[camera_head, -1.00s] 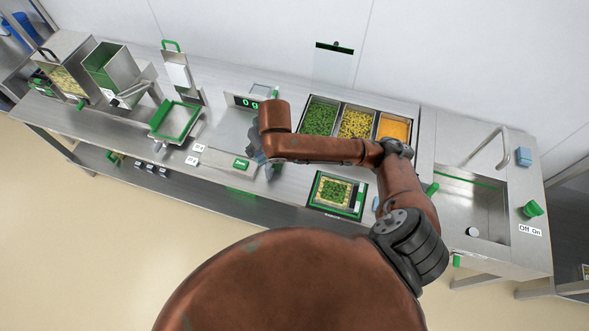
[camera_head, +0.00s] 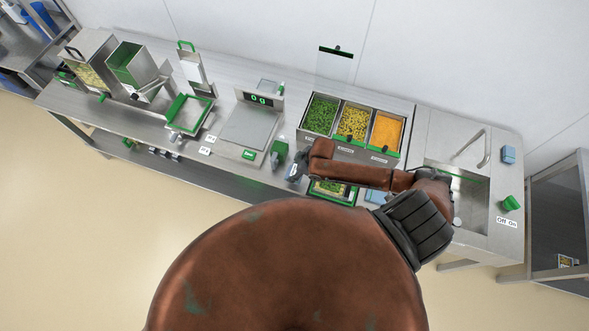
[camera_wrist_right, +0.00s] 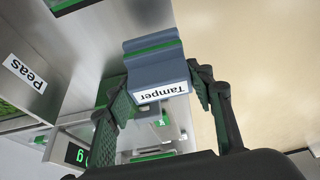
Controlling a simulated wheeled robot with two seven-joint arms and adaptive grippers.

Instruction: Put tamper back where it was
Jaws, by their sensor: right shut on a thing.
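The tamper (camera_wrist_right: 157,68) is a blue-grey block with a green stripe and a white "Tamper" label in the right wrist view. My right gripper (camera_wrist_right: 162,98) is shut on it, with a finger on each side. In the head view the right gripper (camera_head: 288,165) is over the front of the counter, between the scale and the filling bins. The tamper shows there only as a small grey piece with a white label (camera_head: 293,171). I cannot tell whether it touches the counter. My left gripper is not in view.
The scale (camera_head: 248,128) reads 0 g, left of the gripper. Bins of peas (camera_head: 321,114), corn (camera_head: 353,121) and orange food (camera_head: 386,130) stand behind my arm. A green-rimmed tray (camera_head: 324,196) is partly hidden under it. A sink (camera_head: 470,195) is at the right.

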